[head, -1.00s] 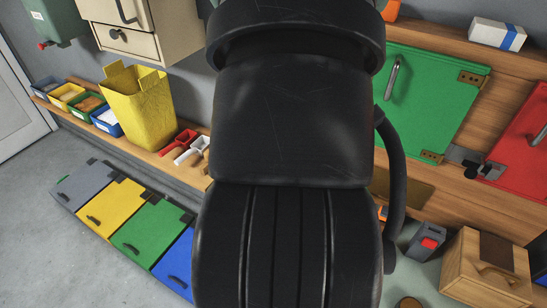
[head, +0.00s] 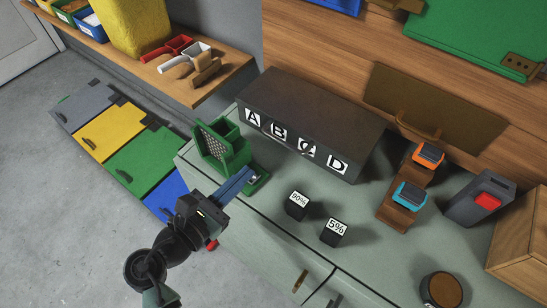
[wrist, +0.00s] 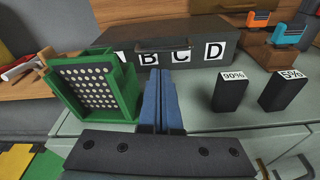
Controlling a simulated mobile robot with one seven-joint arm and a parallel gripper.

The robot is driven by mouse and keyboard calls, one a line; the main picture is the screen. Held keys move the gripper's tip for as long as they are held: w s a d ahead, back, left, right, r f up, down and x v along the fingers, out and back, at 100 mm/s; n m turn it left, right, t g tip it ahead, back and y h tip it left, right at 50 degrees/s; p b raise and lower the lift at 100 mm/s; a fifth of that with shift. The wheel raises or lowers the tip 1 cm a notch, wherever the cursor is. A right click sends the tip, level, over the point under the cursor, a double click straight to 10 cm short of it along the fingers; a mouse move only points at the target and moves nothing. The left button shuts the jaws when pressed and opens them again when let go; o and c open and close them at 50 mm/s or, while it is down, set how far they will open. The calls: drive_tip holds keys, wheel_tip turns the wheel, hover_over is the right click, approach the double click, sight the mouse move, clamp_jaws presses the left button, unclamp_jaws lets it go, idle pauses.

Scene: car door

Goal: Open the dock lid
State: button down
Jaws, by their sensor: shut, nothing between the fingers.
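The dock appears to be the long dark box (head: 322,108) lettered A, B, C and D on its front, at the back of the pale green counter. It also shows in the wrist view (wrist: 205,34). Its top looks closed. A thin dark handle (wrist: 165,44) runs along its front, partly over the letters. My gripper (head: 250,176) has blue fingers, shut together and empty. It is in front of and left of the box, apart from it. In the wrist view the fingertips (wrist: 158,72) point toward the box's front, below the handle.
A green holder with a perforated panel (head: 222,146) stands close to the left of my fingers. Two small black blocks marked 90% (head: 298,206) and 5% (head: 334,233) stand to the right. A wooden stand with orange and blue devices (head: 398,205) is farther right. The counter front (head: 260,235) is clear.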

sight(281, 143)
drive_tip(key=s+f+n, duration=0.1)
drive_tip(key=f+n, duration=0.1)
drive_tip(key=shift+s+a+f+h, duration=0.15)
drive_tip(key=shift+s+f+h, duration=0.15)
drive_tip(key=shift+s+f, duration=0.1)
drive_tip(key=x, duration=0.7)
drive_tip(key=b+x, duration=0.1)
drive_tip(key=x, duration=0.2)
drive_tip(key=shift+w+r, duration=0.2)
drive_tip(key=shift+r, duration=0.1)
drive_tip(key=shift+w+d+r+p, duration=0.1)
drive_tip(key=shift+w+r+p, duration=0.1)
drive_tip(key=shift+r, duration=0.4)
drive_tip(key=shift+w+d+r+p, duration=0.1)
drive_tip(key=shift+d+r+p, duration=0.05)
drive_tip(key=shift+r, duration=0.5)
drive_tip(key=shift+w+d+r, duration=0.1)
drive_tip(key=shift+r, duration=0.5)
drive_tip(key=shift+d+r+p, duration=0.1)
drive_tip(key=shift+r+p, duration=0.1)
drive_tip(key=shift+p, duration=0.15)
drive_tip(key=shift+d+r+p, duration=0.1)
drive_tip(key=shift+r+p, duration=0.2)
drive_tip(key=shift+p, duration=0.35)
